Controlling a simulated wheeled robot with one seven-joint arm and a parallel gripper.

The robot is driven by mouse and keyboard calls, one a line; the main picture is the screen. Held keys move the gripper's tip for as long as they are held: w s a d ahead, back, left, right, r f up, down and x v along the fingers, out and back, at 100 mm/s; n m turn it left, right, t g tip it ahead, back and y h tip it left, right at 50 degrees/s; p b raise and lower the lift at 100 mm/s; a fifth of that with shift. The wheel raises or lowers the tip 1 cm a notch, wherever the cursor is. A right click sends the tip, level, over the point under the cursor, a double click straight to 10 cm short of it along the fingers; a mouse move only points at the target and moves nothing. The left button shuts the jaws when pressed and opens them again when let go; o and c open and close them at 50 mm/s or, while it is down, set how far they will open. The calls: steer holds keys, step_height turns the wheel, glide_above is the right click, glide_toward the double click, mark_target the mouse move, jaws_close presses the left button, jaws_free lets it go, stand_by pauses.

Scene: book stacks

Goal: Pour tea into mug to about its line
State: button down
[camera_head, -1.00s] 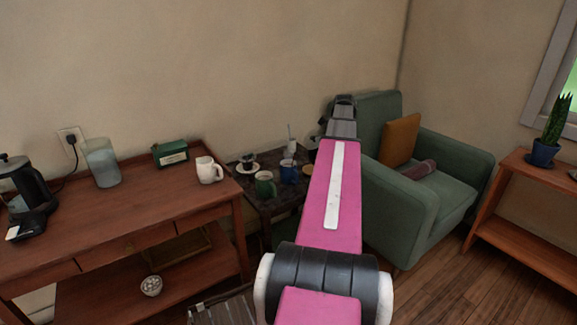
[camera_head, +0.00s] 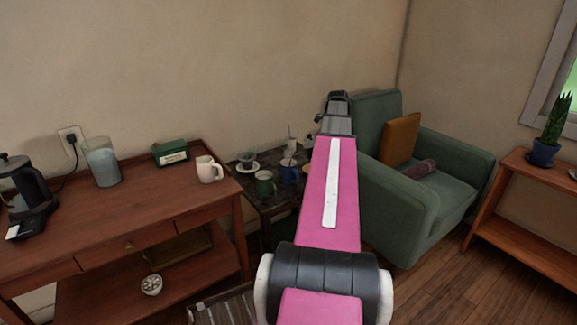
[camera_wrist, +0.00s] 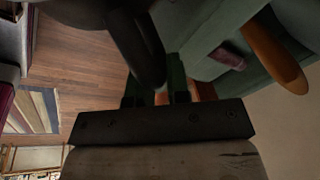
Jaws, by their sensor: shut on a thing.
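My gripper (camera_wrist: 155,93) is shut on a dark, curved thing (camera_wrist: 148,45), seen from close up in the wrist view. It looks like the handle of a dark pot, but its full shape and any tea in it are hidden. In the head view my wrist (camera_head: 337,115) is above the right end of a small dark side table (camera_head: 280,203), and my arm hides the fingers. A green mug (camera_head: 265,183) and a blue mug (camera_head: 289,171) stand upright on that table. I cannot see a line or the liquid level in either mug.
A cup on a saucer (camera_head: 247,167) stands behind the green mug. A green armchair (camera_head: 400,205) stands close at right.

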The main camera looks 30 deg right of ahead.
steer(key=shift+w+a+r+g+h+p, duration=0.3)
steer(key=shift+a+r+h+p, duration=0.2)
steer(key=shift+a+r+p, duration=0.3)
steer(key=shift+w+a+r+g+h+p, duration=0.25)
steer(key=shift+a+r+h+p, duration=0.3)
steer(key=shift+r, duration=0.3)
stand_by(2.8)
steer(key=shift+d, duration=0.15)
steer(key=shift+s+d+f+t+y+b, duration=1)
steer(key=shift+d+f+y, duration=1.15)
steer(key=shift+f, duration=1.8)
steer(key=shift+s+d+f+t+y+b, duration=0.95)
steer(key=shift+d+f+y, duration=1.1)
steer(key=shift+f, duration=1.85)
steer(key=shift+s+d+r, duration=0.1)
steer(key=shift+d+r, duration=0.05)
steer(key=shift+r, duration=2.3)
